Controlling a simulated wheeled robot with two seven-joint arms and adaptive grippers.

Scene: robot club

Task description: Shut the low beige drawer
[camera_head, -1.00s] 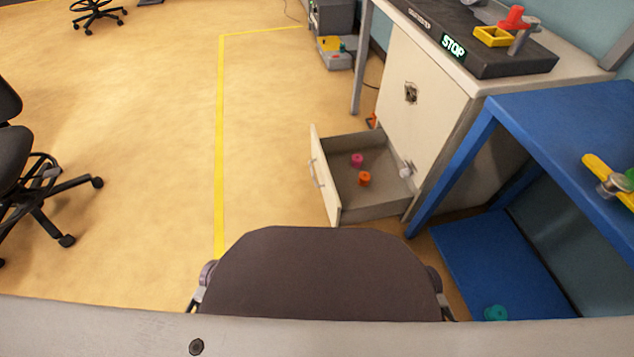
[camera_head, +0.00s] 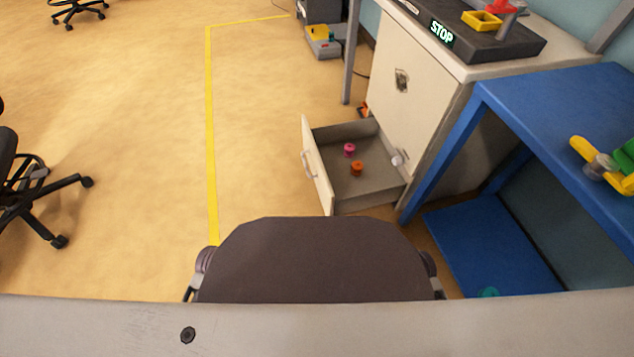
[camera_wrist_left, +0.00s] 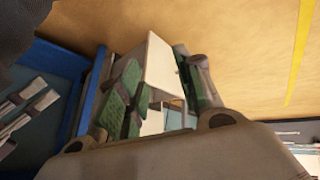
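The low beige drawer (camera_head: 317,178) is pulled out of the beige cabinet (camera_head: 407,85) in the head view. Its front panel has a pale handle and faces left; its grey inside is visible. A pink piece (camera_head: 349,150) and an orange piece (camera_head: 357,168) lie in it. My left gripper (camera_wrist_left: 157,68) shows in the left wrist view, its green-padded fingers apart. A pale panel shows beyond and between them; I cannot tell which part of the furniture it is, or whether anything touches it. Neither gripper shows in the head view.
A blue table (camera_head: 555,105) with a low blue shelf (camera_head: 490,250) stands right of the cabinet. A black board with a STOP sign (camera_head: 442,33) lies on top. Black office chairs (camera_head: 35,190) stand at the left. The floor (camera_head: 140,130) left of the drawer is clear.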

